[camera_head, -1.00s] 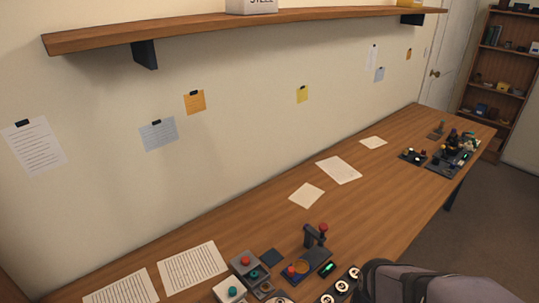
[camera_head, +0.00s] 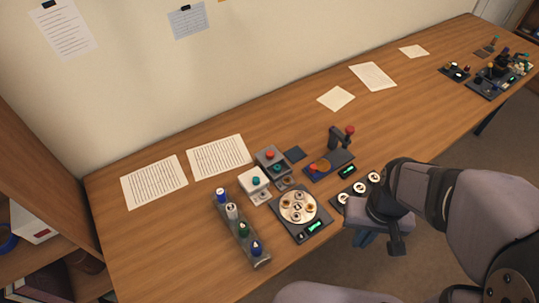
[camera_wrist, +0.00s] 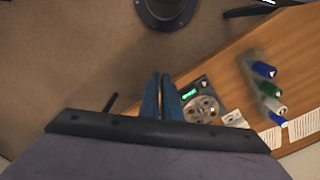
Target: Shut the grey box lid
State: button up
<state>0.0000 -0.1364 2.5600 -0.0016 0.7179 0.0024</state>
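The grey box (camera_head: 270,157) stands on the desk in the head view, behind and right of a similar white box (camera_head: 253,181). A grey panel with a red knob tops it, and a small grey part (camera_head: 284,183) shows in front. I cannot tell the lid's exact angle at this size. My gripper (camera_head: 362,239) hangs off the desk's front edge, right of and nearer than the box, touching nothing. In the wrist view its two blue fingers (camera_wrist: 160,75) lie close together with nothing seen between them. The grey box is not clearly visible there.
A round dial plate (camera_head: 299,207) on a dark base lies in front of the boxes. A lever device (camera_head: 330,163) and a panel with white rings (camera_head: 358,188) lie right. Paper sheets (camera_head: 218,157) lie behind.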

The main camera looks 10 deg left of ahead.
jog(key=o, duration=0.5)
jog(key=shift+w, duration=0.15)
jog(key=shift+o, duration=1.4)
jog(key=w+a+t+b, duration=0.1)
jog(key=w+a, duration=0.2)
jog(key=w, duration=0.6)
jog(key=shift+a+h, duration=0.3)
jog(key=shift+a, duration=0.05)
jog(key=t+b, duration=0.2)
jog(key=t, duration=0.2)
send_near(270, 153)
jog(key=shift+p+x, duration=1.25)
jog(key=shift+x, duration=2.85)
